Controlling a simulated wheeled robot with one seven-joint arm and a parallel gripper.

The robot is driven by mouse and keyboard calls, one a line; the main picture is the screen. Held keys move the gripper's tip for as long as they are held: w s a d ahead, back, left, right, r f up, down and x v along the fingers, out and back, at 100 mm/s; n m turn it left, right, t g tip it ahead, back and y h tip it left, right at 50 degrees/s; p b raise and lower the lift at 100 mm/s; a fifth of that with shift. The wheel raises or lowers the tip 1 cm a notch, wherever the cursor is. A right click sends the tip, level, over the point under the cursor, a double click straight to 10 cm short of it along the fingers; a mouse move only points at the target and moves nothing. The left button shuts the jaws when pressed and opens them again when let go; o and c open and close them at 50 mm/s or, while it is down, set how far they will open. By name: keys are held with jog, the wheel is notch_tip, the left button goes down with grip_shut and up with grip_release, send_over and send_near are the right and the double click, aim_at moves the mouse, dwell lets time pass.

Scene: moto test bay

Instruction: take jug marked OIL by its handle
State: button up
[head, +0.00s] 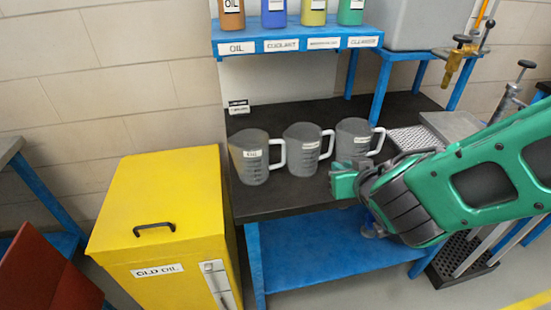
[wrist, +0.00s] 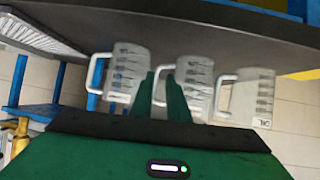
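The jug marked OIL (head: 254,158) is a grey translucent measuring jug, leftmost of three on the dark bench. Its white handle (head: 279,155) points right in the head view. In the wrist view, which is turned over, the OIL jug (wrist: 250,98) is at the right, its handle (wrist: 224,97) to the left. My gripper (head: 340,182) is at the bench's front, before the middle and right jugs, apart from the OIL jug. In the wrist view my green fingers (wrist: 161,80) are spread with a gap, overlapping the middle jug's handle; contact cannot be told.
The middle jug (head: 301,150) and right jug (head: 352,140) stand in the same row. A blue shelf (head: 297,45) with coloured bottles is above the bench (head: 280,197). A yellow OLD OIL cabinet (head: 160,230) stands at the left. A metal grate (head: 412,138) is at the right.

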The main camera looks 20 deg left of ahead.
aim_at(285, 158)
jog(key=s+a+y, duration=0.1)
jog(key=a, duration=0.2)
jog(key=s+a+n+y, duration=0.1)
jog(key=s+a, duration=0.1)
jog(key=a, duration=0.1)
jog(key=s+a+n+y, duration=0.1)
jog(key=s+a, duration=0.1)
jog(key=a, duration=0.1)
jog(key=shift+s+a+g, duration=0.15)
jog(key=shift+a+g, duration=0.05)
jog(key=shift+g, duration=0.1)
jog(key=x, duration=0.4)
jog(key=shift+s+a, duration=0.1)
jog(key=shift+a, duration=0.2)
jog(key=shift+y, duration=0.3)
jog(key=shift+r+x, duration=0.15)
jog(key=shift+x, duration=1.5)
jog(key=shift+r+x, duration=0.15)
jog(key=shift+x, duration=1.45)
grip_shut()
jog(key=shift+r, duration=0.2)
